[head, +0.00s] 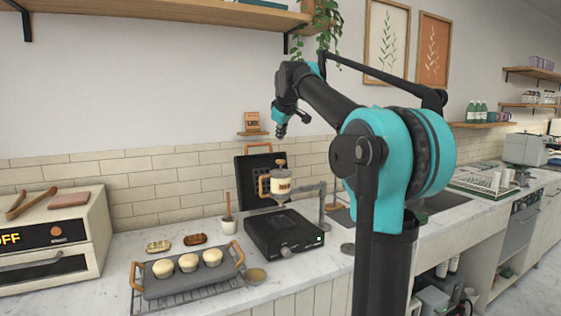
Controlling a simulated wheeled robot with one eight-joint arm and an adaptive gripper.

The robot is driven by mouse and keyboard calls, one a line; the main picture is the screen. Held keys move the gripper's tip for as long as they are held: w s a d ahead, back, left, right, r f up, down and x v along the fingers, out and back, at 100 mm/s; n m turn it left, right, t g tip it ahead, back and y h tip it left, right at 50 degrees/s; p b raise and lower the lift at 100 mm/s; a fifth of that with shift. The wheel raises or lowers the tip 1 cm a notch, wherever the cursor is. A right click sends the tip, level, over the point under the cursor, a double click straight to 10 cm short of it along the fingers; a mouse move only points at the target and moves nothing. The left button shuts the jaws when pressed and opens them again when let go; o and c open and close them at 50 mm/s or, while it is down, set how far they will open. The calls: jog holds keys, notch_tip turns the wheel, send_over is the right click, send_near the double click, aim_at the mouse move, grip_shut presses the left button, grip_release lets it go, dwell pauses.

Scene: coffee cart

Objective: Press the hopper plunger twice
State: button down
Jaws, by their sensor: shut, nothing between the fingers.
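The hopper (281,186) is a cream container with a dark band of lettering and a wooden handle on its left. It stands upright over the black appliance. The wooden plunger (281,163) sticks up from its top. My gripper (281,134) points down above the plunger, with a gap between them in the picture. It is shut and empty. It is small in this view, so its exact alignment in depth is hard to tell.
A tray (165,285) with several pale muffins lies front left. An oven (55,255) stands at far left. A shelf (220,14) hangs above.

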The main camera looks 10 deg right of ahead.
aim_at(281, 160)
jog(key=shift+f, duration=2.8)
jog(key=shift+f, duration=0.15)
jog(key=shift+f, duration=0.25)
jog(key=shift+f, duration=0.75)
jog(key=shift+r, duration=1.15)
jog(key=shift+r, duration=0.1)
jog(key=shift+r, duration=2.4)
